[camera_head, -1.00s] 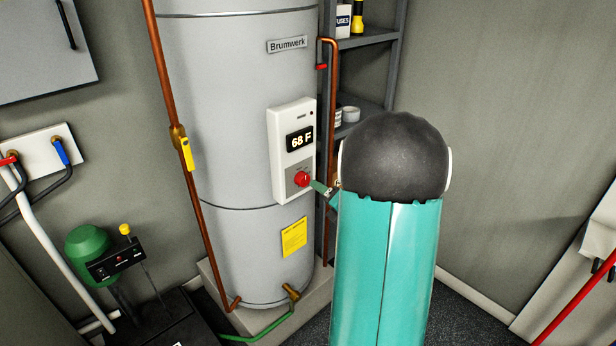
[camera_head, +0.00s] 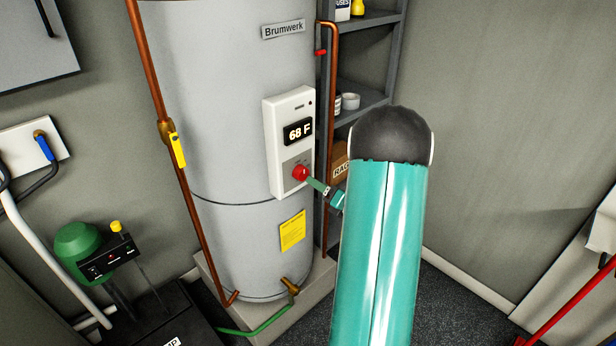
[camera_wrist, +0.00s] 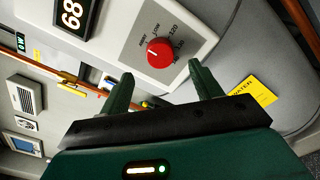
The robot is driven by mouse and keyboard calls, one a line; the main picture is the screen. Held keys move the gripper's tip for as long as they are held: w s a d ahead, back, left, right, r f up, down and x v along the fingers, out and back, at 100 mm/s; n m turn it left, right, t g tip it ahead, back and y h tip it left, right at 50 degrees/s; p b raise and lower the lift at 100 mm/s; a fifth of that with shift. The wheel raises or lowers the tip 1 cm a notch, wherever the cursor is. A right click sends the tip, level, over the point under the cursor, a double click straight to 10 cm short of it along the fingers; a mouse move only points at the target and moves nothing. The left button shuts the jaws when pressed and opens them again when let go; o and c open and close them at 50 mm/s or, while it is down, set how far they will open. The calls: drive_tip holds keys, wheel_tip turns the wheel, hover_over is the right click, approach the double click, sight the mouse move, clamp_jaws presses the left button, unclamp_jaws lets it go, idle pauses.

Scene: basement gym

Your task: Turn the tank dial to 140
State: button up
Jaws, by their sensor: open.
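The tank (camera_head: 240,100) is a tall grey cylinder with a white control panel (camera_head: 279,185) on its front. The panel's display (camera_head: 298,132) reads 68 F. The red dial (camera_head: 299,173) sits below the display. In the head view my gripper (camera_head: 318,187) is close to the dial's lower right; contact is unclear.
A copper pipe (camera_head: 155,70) with a yellow-handled valve runs left of the tank. Another copper pipe (camera_head: 333,60) and a grey shelf (camera_head: 375,18) stand to its right. A yellow label (camera_head: 292,231) is below the panel. A green pump (camera_head: 80,240) stands at lower left.

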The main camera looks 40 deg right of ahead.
sight(304, 175)
drive_tip(key=w, duration=0.6)
drive_tip(key=c, duration=1)
